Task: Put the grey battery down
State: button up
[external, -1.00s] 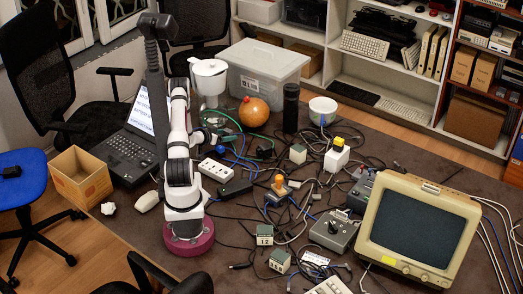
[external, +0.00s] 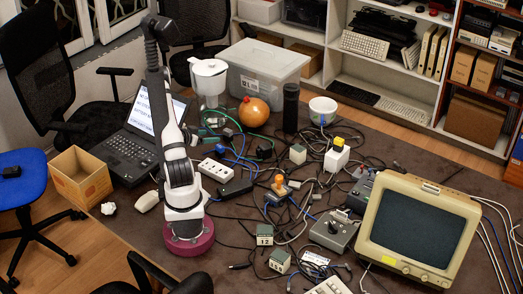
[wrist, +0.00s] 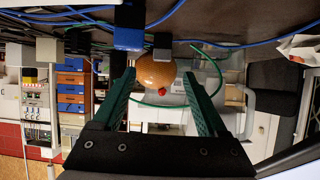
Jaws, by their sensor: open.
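My gripper (wrist: 160,78) is open in the wrist view, its two green fingers apart with nothing held between them. Past the fingertips, in the upside-down wrist view, a small grey block with a black part (wrist: 162,44) stands on the table. It may be the grey battery, but I cannot be sure. Beside it is a blue and black block (wrist: 128,38). Several small grey-green boxes, such as one labelled 12 (external: 264,234), also stand on the table.
An orange round object (external: 254,112) with a red knob stands farther back, also visible beyond the fingers (wrist: 155,74). Cables, a power strip (external: 214,170), a joystick (external: 280,186) and a monitor (external: 418,226) crowd the table. A laptop (external: 128,150) is at the left.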

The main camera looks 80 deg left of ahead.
jog(key=w+d+r+m+g+h, duration=0.25)
jog(key=w+d+r+m, duration=0.2)
jog(key=w+d, duration=0.25)
jog(key=w+d+r+m+g+h, duration=0.1)
jog(key=w+d+r+m+g, duration=0.2)
jog(key=w+d+r, duration=0.35)
jog(key=s+d+r+m+g+h, duration=0.1)
jog(key=s+d+m, duration=0.1)
jog(key=d, duration=0.6)
jog(key=s+d+r+m+g+h, duration=0.1)
jog(key=s+d+r+m, duration=0.1)
jog(key=s+d, duration=0.3)
jog(key=s+d+r+m+g+h, duration=0.1)
jog(key=s+d+m+g, duration=0.1)
jog(key=d, duration=1)
jog(key=shift+s+d+r, duration=0.15)
jog(key=shift+s+d, duration=0.2)
jog(key=shift+s, duration=0.4)
